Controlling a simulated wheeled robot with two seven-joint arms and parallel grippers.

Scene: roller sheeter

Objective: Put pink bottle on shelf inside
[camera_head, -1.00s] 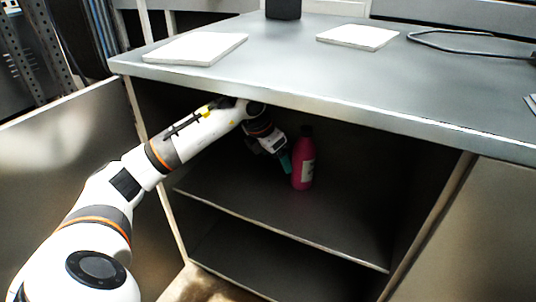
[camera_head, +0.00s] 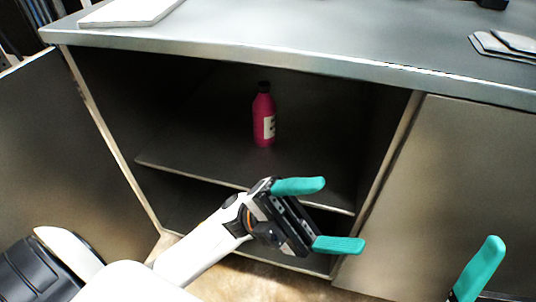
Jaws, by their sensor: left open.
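The pink bottle (camera_head: 264,120) with a dark cap and a pale label stands upright on the upper shelf (camera_head: 190,150) inside the open cabinet. My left gripper (camera_head: 332,215) is in front of the cabinet, below and nearer than the bottle, clear of it. Its two teal fingers are spread apart with nothing between them. At the lower right one teal finger of my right gripper (camera_head: 482,270) shows; the rest is cut off by the picture's edge.
The metal counter top (camera_head: 300,35) overhangs the cabinet opening. An open door (camera_head: 60,150) stands at the left, and a closed panel (camera_head: 450,190) is at the right. A white slab (camera_head: 130,11) and grey pads (camera_head: 505,45) lie on the counter.

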